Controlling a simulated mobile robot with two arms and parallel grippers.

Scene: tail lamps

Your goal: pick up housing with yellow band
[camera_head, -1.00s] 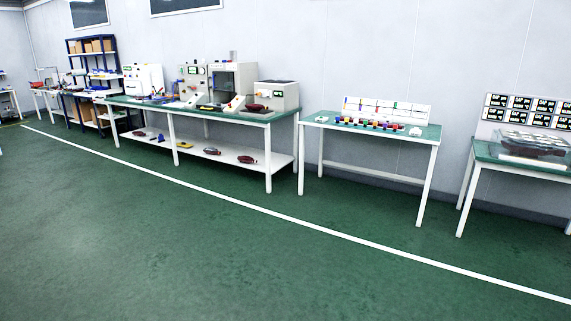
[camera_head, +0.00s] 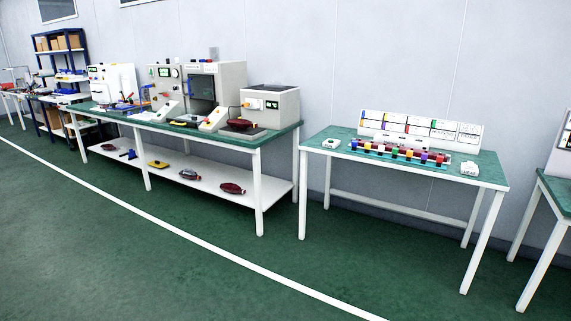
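A row of small housings with coloured bands (camera_head: 398,153) stands on the green-topped table (camera_head: 340,143) right of centre. Red, blue, yellow, white and purple show among them. Neither of my grippers is in the view.
A white board with coloured labels (camera_head: 420,128) stands behind the row. White devices (camera_head: 331,144) and (camera_head: 469,168) sit at the table's ends. A long bench (camera_head: 280,137) with machines is to the left. Green floor (camera_head: 120,260) with a white line (camera_head: 215,251) is clear in front.

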